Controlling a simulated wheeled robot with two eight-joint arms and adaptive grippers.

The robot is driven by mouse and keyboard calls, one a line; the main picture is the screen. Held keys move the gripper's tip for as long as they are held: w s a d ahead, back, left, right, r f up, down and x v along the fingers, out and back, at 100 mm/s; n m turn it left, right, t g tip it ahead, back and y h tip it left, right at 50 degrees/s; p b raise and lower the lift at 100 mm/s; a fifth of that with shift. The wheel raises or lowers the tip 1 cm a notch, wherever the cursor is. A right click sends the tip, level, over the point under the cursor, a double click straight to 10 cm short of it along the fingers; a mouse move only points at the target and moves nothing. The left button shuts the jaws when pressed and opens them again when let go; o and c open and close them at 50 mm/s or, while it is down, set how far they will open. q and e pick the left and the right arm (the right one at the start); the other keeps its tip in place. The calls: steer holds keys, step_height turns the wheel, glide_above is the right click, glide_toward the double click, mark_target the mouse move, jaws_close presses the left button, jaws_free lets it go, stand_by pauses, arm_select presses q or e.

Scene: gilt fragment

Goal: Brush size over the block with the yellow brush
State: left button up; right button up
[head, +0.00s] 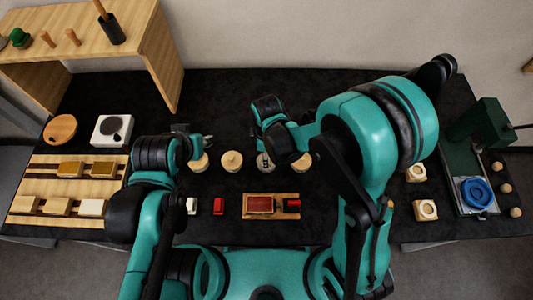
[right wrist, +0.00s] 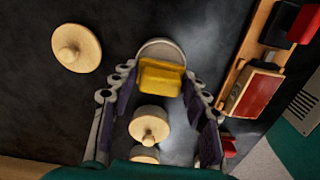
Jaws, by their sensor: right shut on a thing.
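My right gripper (right wrist: 160,82) is shut on the yellow brush (right wrist: 160,77). The brush's yellow part lies between the fingertips in the right wrist view, over a round pale-rimmed pot (right wrist: 160,47); I cannot tell whether it touches the pot's contents. In the head view my right gripper (head: 266,152) is above the row of pots, and the brush is not clear there. The block (head: 259,204), with a dark red top, sits on a wooden board (head: 275,216); it also shows in the right wrist view (right wrist: 257,93). My left gripper (head: 208,142) hangs near the leftmost pot; its opening is unclear.
Knobbed wooden pots (head: 231,161) stand beside the gripper. A round knobbed lid (right wrist: 77,47) lies nearby. A red item (head: 218,206) and white item (head: 191,205) stand left of the board. A green press (head: 484,125) is at right, a wooden shelf (head: 165,55) at back left.

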steer(key=shift+f+b, duration=0.4)
steer(key=shift+b, duration=0.1)
stand_by(1.4)
steer(key=shift+r+p, duration=2.55)
steer(key=shift+r, duration=1)
